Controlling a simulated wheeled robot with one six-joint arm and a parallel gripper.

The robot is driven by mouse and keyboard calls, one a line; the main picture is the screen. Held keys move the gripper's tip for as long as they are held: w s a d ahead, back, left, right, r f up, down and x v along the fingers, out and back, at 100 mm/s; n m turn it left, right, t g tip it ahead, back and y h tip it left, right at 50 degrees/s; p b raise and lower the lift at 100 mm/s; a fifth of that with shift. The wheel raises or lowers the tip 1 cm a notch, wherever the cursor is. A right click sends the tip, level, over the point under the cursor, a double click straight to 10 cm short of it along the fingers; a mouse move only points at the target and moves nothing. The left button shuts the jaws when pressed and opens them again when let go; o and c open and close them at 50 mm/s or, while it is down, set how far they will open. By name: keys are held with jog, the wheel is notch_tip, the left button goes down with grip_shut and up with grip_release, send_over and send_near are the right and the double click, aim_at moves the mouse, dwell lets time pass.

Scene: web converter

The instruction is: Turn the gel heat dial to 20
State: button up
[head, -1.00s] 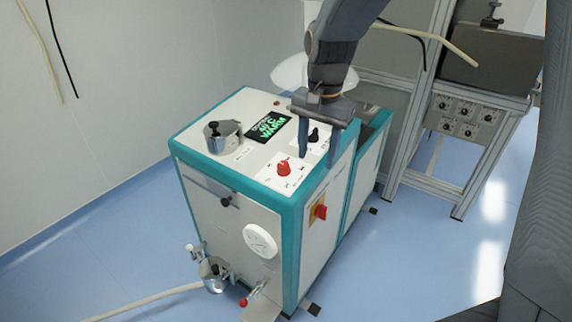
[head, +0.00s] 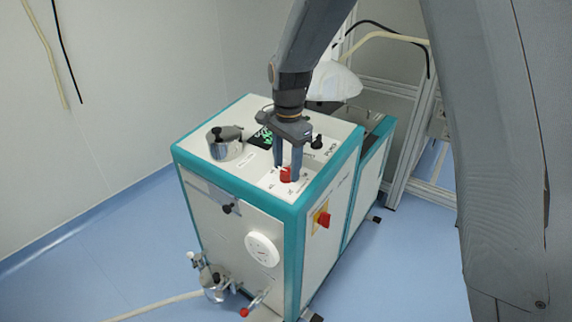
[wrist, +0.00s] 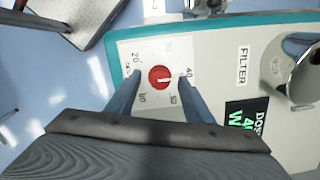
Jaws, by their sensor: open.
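The red dial (head: 286,175) sits on a white plate on the machine's top near its front right edge. In the wrist view the red dial (wrist: 160,78) is round with a short white mark near its centre; exactly which number it faces is hard to tell. The plate (wrist: 150,50) carries numbers, with 20 at upper left, 40 at right and 50 at lower right. My gripper (head: 287,168) is above the dial, pointing down. In the wrist view my gripper's (wrist: 155,78) open fingers stand on either side of the dial, with visible gaps.
A metal pot (head: 226,148) and a dark display (head: 262,138) with green text stand left of my gripper. A black knob (head: 317,142) is behind it. A red and yellow switch (head: 322,218) is on the side panel. A white rounded object (head: 334,82) is behind my arm.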

jog(key=shift+f, duration=0.2)
jog(key=c, duration=1.1)
jog(key=shift+o, duration=0.2)
